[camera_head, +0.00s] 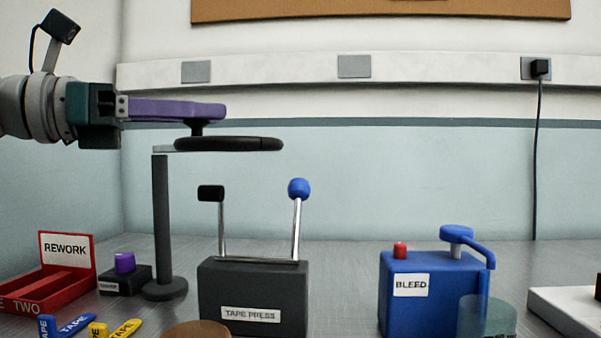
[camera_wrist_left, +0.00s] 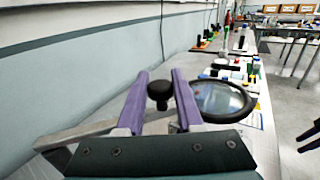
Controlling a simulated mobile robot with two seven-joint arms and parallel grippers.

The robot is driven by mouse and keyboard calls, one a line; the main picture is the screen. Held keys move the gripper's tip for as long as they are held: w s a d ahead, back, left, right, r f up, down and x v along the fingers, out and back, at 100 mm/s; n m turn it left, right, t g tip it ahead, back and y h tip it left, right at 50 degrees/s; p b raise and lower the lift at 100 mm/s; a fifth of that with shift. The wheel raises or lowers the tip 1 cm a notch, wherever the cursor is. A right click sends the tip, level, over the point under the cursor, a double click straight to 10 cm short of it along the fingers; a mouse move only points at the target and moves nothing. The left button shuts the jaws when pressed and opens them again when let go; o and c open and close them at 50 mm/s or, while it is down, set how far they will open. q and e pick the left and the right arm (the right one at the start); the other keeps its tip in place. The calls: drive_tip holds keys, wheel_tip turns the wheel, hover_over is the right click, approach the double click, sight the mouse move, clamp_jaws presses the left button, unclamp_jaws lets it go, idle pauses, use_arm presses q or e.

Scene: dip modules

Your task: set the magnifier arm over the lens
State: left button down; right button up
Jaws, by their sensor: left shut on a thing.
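The magnifier arm (camera_head: 230,144) is a flat black ring on a short grey bar at the top of a dark post (camera_head: 162,220) with a round base. In the left wrist view its round glass (camera_wrist_left: 218,98) shows in a black rim, right of the fingers. A black knob (camera_head: 197,128) stands up from the arm. My left gripper (camera_head: 212,109), with purple fingers, is shut on this knob, which also shows between the fingers in the left wrist view (camera_wrist_left: 160,92). I cannot pick out a separate lens. My right gripper is not in view.
A black tape press (camera_head: 252,290) with two upright levers stands below and right of the ring. A blue BLEED box (camera_head: 430,300) is further right. A red REWORK tray (camera_head: 66,250) and a small box with a purple knob (camera_head: 124,263) are left of the post.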

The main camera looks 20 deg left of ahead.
use_arm(q)
drive_tip(key=shift+s+a+m+g+h+b, duration=0.4)
drive_tip(key=shift+s+m+g+h+b, duration=0.2)
drive_tip(key=shift+g, duration=0.2)
drive_tip(key=shift+s+a+m+g+h+b, duration=0.35)
drive_tip(key=shift+s+m+g+h+b, duration=0.2)
drive_tip(key=shift+m+g, duration=0.2)
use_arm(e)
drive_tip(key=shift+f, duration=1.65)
use_arm(q)
drive_tip(key=shift+r, duration=0.1)
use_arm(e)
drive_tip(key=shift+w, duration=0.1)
use_arm(q)
drive_tip(key=c, duration=0.5)
unclamp_jaws()
drive_tip(key=shift+c, duration=0.2)
drive_tip(key=shift+s+a, duration=0.1)
drive_tip(key=shift+a, duration=0.05)
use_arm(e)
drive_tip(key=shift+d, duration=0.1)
use_arm(q)
drive_tip(key=b+v, duration=0.1)
drive_tip(key=v, duration=0.8)
drive_tip(key=shift+s+a+b, duration=0.15)
drive_tip(key=shift+a+b, duration=0.15)
drive_tip(key=shift+b, duration=0.05)
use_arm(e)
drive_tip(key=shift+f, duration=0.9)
